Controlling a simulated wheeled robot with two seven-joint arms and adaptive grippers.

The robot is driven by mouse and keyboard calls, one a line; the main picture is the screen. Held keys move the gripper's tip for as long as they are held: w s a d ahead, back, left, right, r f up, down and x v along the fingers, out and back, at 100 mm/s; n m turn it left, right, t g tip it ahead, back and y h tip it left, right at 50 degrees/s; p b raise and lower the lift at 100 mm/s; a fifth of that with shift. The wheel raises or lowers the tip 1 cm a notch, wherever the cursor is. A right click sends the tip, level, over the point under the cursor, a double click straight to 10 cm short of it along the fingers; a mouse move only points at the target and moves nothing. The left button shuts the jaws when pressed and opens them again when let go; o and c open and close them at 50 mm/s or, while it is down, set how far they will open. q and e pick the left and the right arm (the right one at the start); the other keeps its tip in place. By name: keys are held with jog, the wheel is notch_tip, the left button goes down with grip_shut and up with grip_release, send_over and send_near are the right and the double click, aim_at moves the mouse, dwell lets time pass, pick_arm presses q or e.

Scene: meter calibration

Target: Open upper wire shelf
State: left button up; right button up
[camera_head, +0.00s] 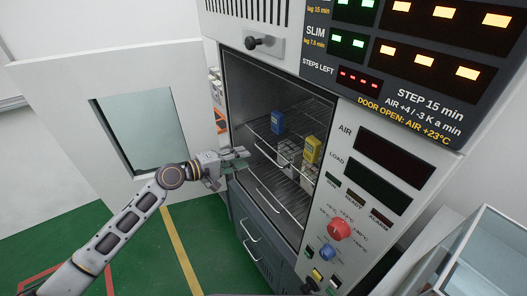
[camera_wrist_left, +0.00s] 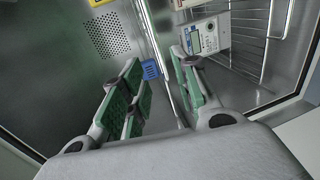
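The upper wire shelf (camera_head: 262,133) is inside the open chamber, with a wire handle (camera_head: 268,156) at its front edge. A blue meter (camera_head: 278,122) and a yellow meter (camera_head: 312,149) are on or above the wire racks. My left gripper (camera_head: 236,164) is at the left side of the chamber opening, beside the shelf's front edge. In the left wrist view its green-padded fingers (camera_wrist_left: 160,88) are apart, and a thin metal rod (camera_wrist_left: 168,72) shows between or beyond them. I cannot tell whether they touch it. My right gripper is not in view.
The white door with a window (camera_head: 140,125) stands open at the left. A lower rack handle (camera_head: 275,207) and a drawer handle (camera_head: 250,232) lie below. A control panel (camera_head: 375,170) with knobs is right of the opening. A pale meter (camera_wrist_left: 205,37) shows in the left wrist view.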

aim_at(263, 151)
pick_arm(q)
jog(key=shift+p+x, duration=0.8)
jog(key=shift+x, duration=4.2)
jog(key=shift+c, duration=0.2)
grip_shut()
